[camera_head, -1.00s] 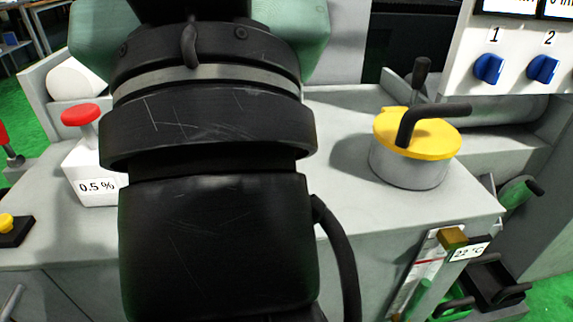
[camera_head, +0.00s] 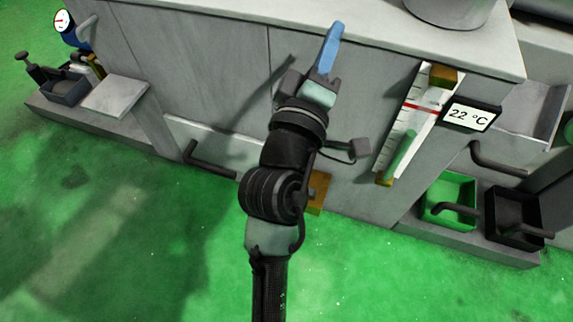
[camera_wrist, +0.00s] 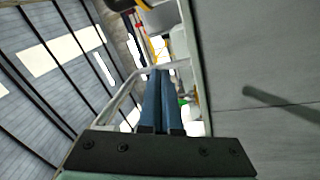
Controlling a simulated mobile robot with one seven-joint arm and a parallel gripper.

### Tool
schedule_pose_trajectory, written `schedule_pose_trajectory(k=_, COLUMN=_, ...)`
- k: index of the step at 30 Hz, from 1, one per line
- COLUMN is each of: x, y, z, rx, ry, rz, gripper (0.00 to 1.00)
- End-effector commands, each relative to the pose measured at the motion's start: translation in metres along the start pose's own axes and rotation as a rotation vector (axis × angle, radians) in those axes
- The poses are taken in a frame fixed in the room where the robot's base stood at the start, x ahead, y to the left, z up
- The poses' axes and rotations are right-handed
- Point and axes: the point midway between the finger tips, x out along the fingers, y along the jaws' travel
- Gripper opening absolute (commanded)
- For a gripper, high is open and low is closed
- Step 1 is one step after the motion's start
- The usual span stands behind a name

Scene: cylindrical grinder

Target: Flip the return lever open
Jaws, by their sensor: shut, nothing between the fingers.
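My gripper (camera_head: 333,42) has blue fingers pressed together with nothing between them. In the head view it points up, near the top edge of the grey machine cabinet (camera_head: 200,60). In the wrist view the shut fingers (camera_wrist: 162,85) point away, with the grey panel (camera_wrist: 255,60) to their right. I cannot tell for certain which part is the return lever. A black bent handle (camera_head: 210,165) is low on the cabinet front, left of my arm. Another black bent handle (camera_head: 497,162) is at the right. My gripper touches neither.
A white gauge panel (camera_head: 405,120) and a 22 °C display (camera_head: 470,117) are on the cabinet front, right of my arm. A green bin (camera_head: 450,195) and a black bin (camera_head: 515,212) sit low at the right. The green floor (camera_head: 110,240) is clear at the left.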

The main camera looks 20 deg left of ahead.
Motion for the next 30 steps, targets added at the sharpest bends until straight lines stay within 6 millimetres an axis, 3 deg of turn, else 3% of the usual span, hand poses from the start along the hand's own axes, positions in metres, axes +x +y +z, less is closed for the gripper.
schedule_pose_trajectory(k=1, x=-0.016, y=-0.059, z=0.013, rx=-0.126, ry=-0.003, rz=-0.062, gripper=0.00)
schedule_pose_trajectory(k=3, x=-0.036, y=-0.118, z=0.023, rx=-0.305, ry=0.010, rz=-0.131, gripper=0.00)
schedule_pose_trajectory(k=9, x=-0.113, y=-0.268, z=0.049, rx=-0.781, ry=0.128, rz=-0.310, gripper=0.00)
schedule_pose_trajectory(k=12, x=-0.151, y=-0.322, z=0.059, rx=-0.967, ry=0.209, rz=-0.371, gripper=0.00)
schedule_pose_trajectory(k=15, x=-0.182, y=-0.358, z=0.066, rx=-1.101, ry=0.282, rz=-0.410, gripper=0.00)
schedule_pose_trajectory(k=19, x=-0.207, y=-0.383, z=0.072, rx=-1.200, ry=0.342, rz=-0.437, gripper=0.00)
schedule_pose_trajectory(k=30, x=-0.214, y=-0.389, z=0.073, rx=-1.232, ry=0.362, rz=-0.443, gripper=0.00)
